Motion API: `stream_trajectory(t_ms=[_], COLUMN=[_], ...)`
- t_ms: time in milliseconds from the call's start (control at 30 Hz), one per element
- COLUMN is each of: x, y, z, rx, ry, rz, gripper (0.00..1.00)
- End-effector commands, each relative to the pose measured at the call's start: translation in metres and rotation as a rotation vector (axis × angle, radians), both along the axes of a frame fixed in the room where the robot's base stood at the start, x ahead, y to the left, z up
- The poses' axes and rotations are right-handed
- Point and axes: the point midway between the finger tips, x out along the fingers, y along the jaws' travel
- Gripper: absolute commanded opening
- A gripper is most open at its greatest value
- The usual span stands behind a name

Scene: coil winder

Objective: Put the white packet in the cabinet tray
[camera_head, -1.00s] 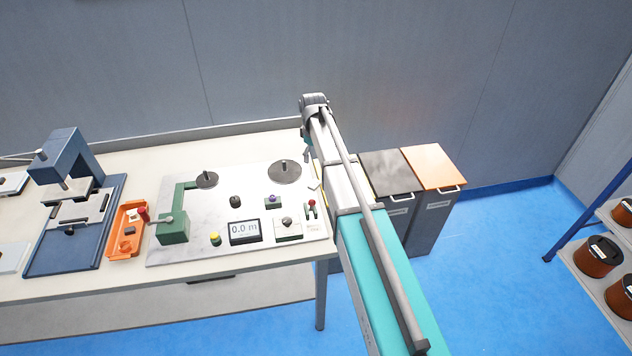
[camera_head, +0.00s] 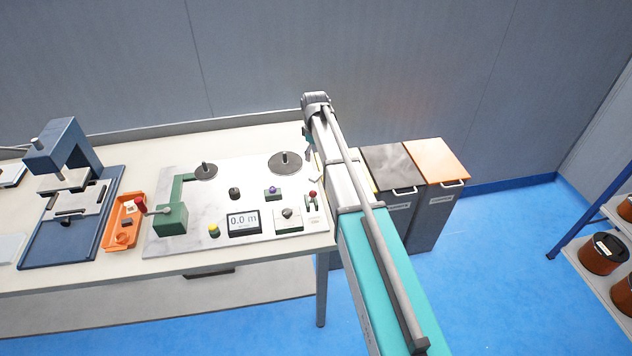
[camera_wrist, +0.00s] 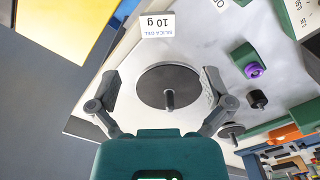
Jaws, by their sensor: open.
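The white packet (camera_wrist: 157,25), printed "SILICA GEL 10 g", lies on the bench-top plate at the top middle of the wrist view. In the head view my arm hides much of that corner, and I cannot make the packet out with certainty. My gripper (camera_wrist: 159,84) is open and empty in the wrist view. Its two fingers stand apart either side of a dark disc with a spindle (camera_wrist: 168,86), and the packet is beyond the fingertips. In the head view the gripper is hidden behind my arm. I cannot identify the cabinet tray in either view.
The winder plate (camera_head: 250,170) carries discs, knobs, a display (camera_head: 243,221) and a green arm (camera_head: 172,219). An orange tray (camera_head: 117,241) and blue press (camera_head: 75,240) stand left. Bins (camera_head: 436,163) stand right of the bench. A rack with brown spools (camera_head: 603,254) is far right.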

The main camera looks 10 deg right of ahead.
Motion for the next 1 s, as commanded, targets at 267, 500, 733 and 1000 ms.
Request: stream_trajectory(t_ms=[267, 500, 733, 1000], x=[0.0, 0.0, 0.0, 0.0], y=[-0.001, -0.001, -0.001, -0.002], z=[-0.025, -0.043, -0.051, -0.051], rx=[0.0, 0.0, 0.0, 0.0], ry=[0.0, 0.0, 0.0, 0.0], rz=[-0.001, -0.001, -0.002, -0.002], gripper=[1.0, 1.0, 1.0, 1.0])
